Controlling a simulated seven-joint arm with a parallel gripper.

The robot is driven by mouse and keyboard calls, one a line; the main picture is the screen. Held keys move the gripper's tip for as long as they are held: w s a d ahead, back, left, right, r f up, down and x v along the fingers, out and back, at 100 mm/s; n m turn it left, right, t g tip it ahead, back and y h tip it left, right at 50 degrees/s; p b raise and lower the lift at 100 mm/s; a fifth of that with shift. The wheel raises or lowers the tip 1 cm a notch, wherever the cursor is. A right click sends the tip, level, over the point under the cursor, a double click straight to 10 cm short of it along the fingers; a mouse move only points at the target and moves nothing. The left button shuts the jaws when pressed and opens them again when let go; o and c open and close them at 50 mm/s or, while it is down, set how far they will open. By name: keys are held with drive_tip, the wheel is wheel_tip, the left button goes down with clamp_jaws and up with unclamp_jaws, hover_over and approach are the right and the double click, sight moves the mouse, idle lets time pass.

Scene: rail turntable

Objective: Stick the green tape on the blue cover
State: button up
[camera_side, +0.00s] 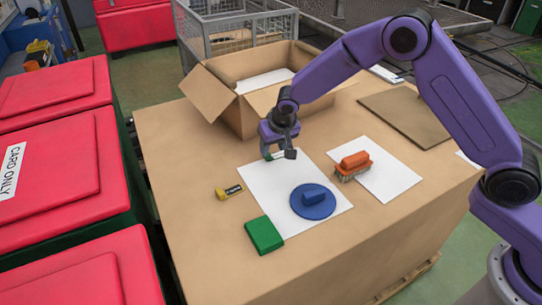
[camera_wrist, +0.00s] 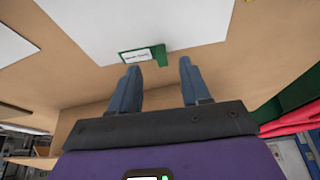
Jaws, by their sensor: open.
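The green tape (camera_side: 268,156) is a small green piece with a pale label, at the far left corner of the white sheet, partly hidden by my gripper in the side view. My gripper (camera_side: 279,154) is open just over it. In the wrist view the tape (camera_wrist: 158,54) shows just beyond and between the spread fingertips (camera_wrist: 159,66), nearer the left finger. I cannot tell whether a finger touches it. The blue cover (camera_side: 313,203) is a round disc with a raised blue handle, lying on the white sheet, apart from my gripper.
A green block (camera_side: 264,235) lies at the sheet's front left corner, and a yellow and black item (camera_side: 229,191) lies left of it. An orange brush (camera_side: 353,166) is on a second white sheet (camera_side: 388,177). An open cardboard box (camera_side: 225,88) stands behind my gripper.

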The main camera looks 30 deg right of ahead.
sight(269, 156)
drive_tip(key=shift+x, duration=2.7)
drive_tip(key=shift+r, duration=0.1)
clamp_jaws()
